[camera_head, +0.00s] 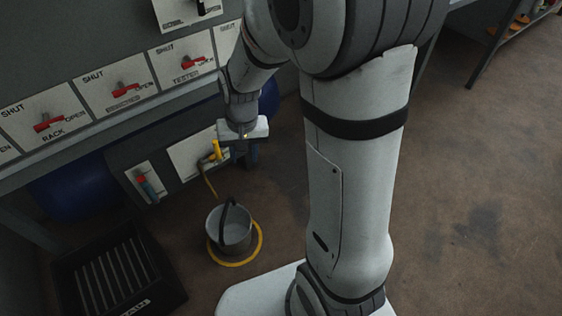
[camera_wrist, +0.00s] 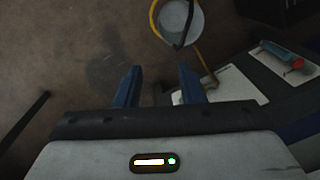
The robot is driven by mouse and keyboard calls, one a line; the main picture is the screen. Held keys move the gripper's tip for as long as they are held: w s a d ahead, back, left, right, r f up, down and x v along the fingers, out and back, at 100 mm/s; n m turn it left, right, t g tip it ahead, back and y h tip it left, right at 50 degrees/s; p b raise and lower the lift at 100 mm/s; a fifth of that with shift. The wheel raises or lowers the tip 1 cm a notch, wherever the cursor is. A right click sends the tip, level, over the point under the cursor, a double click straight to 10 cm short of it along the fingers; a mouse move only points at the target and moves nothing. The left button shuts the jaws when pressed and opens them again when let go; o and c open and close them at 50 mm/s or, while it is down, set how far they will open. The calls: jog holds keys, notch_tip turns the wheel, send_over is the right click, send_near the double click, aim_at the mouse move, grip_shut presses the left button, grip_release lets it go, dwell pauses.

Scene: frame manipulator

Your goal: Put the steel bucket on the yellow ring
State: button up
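The steel bucket (camera_head: 229,232) stands upright on the floor, within the outline of the yellow ring (camera_head: 238,263). The ring shows around its front and right side; the rest is hidden behind the bucket. The bucket's dark handle (camera_head: 228,212) is raised. In the wrist view the bucket (camera_wrist: 184,17) and part of the ring (camera_wrist: 153,16) are at the top edge, beyond the fingers. My gripper (camera_wrist: 155,82) is open and empty, with its two blue fingers apart. In the head view my gripper (camera_head: 250,158) is above and behind the bucket, not touching it.
A panel with red-handled levers (camera_head: 126,90) runs along the wall. Below it are a yellow handle (camera_head: 216,150) and a red-and-teal handle (camera_head: 146,187). A black slatted crate (camera_head: 112,272) stands left of the bucket. Floor at right (camera_head: 480,220) is clear.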

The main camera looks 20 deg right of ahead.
jog(key=s+d+r+n, duration=0.1)
jog(key=s+d+r, duration=0.1)
jog(key=s+r, duration=0.2)
jog(key=s+d+r+n+t, duration=0.1)
jog(key=s+d+r, duration=0.2)
jog(key=s, duration=0.5)
jog(key=shift+s+r+h, duration=0.25)
jog(key=shift+r+h, duration=0.05)
jog(key=shift+r, duration=0.4)
